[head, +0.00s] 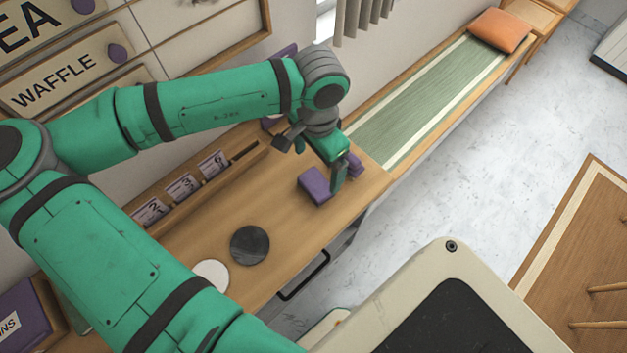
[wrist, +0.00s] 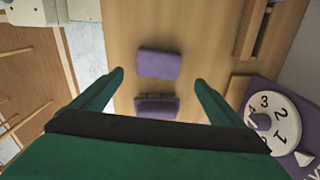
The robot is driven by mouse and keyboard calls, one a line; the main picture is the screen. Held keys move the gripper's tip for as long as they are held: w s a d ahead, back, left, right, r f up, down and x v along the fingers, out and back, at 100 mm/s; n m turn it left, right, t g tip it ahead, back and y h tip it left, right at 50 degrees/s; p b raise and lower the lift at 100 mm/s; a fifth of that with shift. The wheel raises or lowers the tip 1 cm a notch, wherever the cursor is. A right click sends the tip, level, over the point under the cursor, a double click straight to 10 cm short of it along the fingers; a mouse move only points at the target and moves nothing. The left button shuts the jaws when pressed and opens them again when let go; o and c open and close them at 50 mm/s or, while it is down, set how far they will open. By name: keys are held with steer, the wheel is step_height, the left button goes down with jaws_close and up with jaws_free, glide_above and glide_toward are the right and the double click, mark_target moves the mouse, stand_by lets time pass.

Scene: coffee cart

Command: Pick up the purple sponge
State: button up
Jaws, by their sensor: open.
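A plain purple block (head: 315,187), which looks like the sponge, lies on the wooden counter; it also shows in the wrist view (wrist: 159,63). A second purple piece (head: 356,166) lies beside it, partly behind my gripper in the head view. My gripper (head: 320,166) is open and points down above the counter by the two pieces. In the wrist view its fingers (wrist: 158,76) stand to either side of the plain block's near edge, with nothing held.
A slotted wooden rack with cards (head: 182,187) runs along the wall side. A black disc (head: 250,245) and a white disc (head: 212,275) lie on the counter. A purple board with a numbered white dial (wrist: 272,123) is on the wall side. A green runner (head: 420,100) covers the adjoining bench.

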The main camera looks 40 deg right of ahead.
mark_target(320, 181)
step_height(320, 181, down, 2)
steer(key=shift+w, duration=0.15)
steer(key=f, duration=0.5)
steer(key=shift+s+d, duration=0.2)
steer(key=shift+s, duration=0.15)
steer(key=shift+d, duration=0.1)
steer(key=c, duration=1.1)
